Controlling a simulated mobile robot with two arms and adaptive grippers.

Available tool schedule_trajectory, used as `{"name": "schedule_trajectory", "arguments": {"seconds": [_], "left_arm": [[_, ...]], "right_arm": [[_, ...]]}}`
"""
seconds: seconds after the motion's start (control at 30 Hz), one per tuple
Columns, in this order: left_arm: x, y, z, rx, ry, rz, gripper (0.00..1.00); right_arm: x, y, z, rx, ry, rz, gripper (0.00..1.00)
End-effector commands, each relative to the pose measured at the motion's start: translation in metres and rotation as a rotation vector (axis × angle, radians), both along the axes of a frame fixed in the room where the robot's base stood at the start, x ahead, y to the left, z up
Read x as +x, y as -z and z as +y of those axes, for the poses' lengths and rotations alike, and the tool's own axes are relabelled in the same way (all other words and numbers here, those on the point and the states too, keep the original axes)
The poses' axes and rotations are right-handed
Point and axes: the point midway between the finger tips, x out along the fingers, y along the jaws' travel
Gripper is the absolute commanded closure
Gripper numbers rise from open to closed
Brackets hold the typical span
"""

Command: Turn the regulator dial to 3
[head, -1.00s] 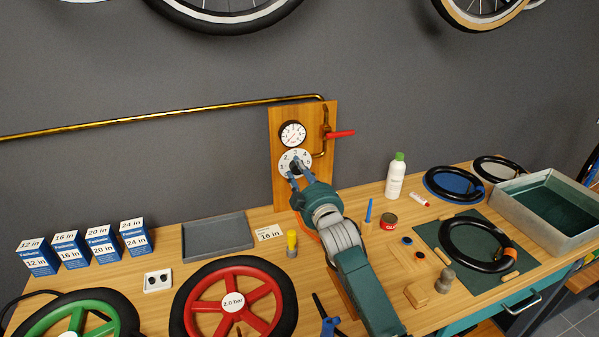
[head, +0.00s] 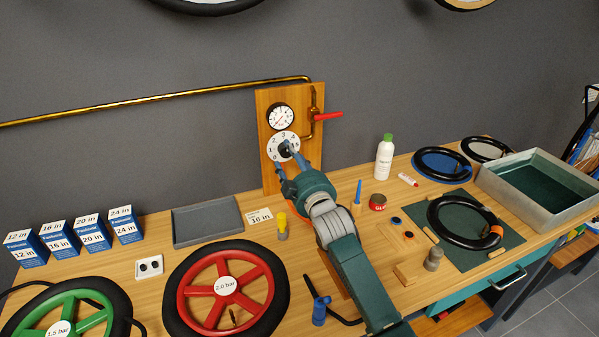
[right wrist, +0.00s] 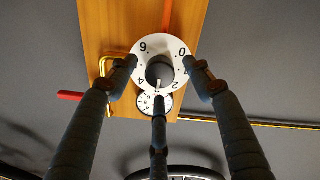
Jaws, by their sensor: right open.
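The regulator dial (head: 277,144) is a white numbered disc with a dark knob (head: 285,150) on a wooden wall board. My right gripper (head: 289,161) is at it, its fingers partly covering the lower numbers. In the right wrist view the dial (right wrist: 147,52) appears upside down. The three fingers of my right gripper (right wrist: 160,82) are open and spread around the knob (right wrist: 159,68). A white mark on the knob points down in that view, between 4 and 2, where a finger hides the number. I cannot tell whether fingers touch the knob. My left gripper is not in view.
A pressure gauge (head: 280,117) sits just above the dial. A red valve lever (head: 328,115) sticks out to the right on a brass pipe (head: 170,104). Below are a grey tray (head: 206,222), a yellow-topped item (head: 282,226) and a red wheel (head: 185,290).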

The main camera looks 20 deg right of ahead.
Motion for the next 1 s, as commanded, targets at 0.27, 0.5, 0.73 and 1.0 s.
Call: {"name": "schedule_trajectory", "arguments": {"seconds": [0.27,0.5,0.73,1.0], "left_arm": [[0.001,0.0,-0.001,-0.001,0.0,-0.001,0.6],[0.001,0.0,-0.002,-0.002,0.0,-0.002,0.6],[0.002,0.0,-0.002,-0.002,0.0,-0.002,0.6],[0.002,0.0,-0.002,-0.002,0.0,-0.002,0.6]], "right_arm": [[-0.06,0.003,-0.002,-0.001,0.001,0.003,0.49],[-0.094,0.003,-0.004,0.0,0.002,0.002,0.49],[-0.102,0.002,-0.004,0.0,0.003,0.002,0.49],[-0.101,0.002,-0.004,0.0,0.003,0.002,0.49]]}}
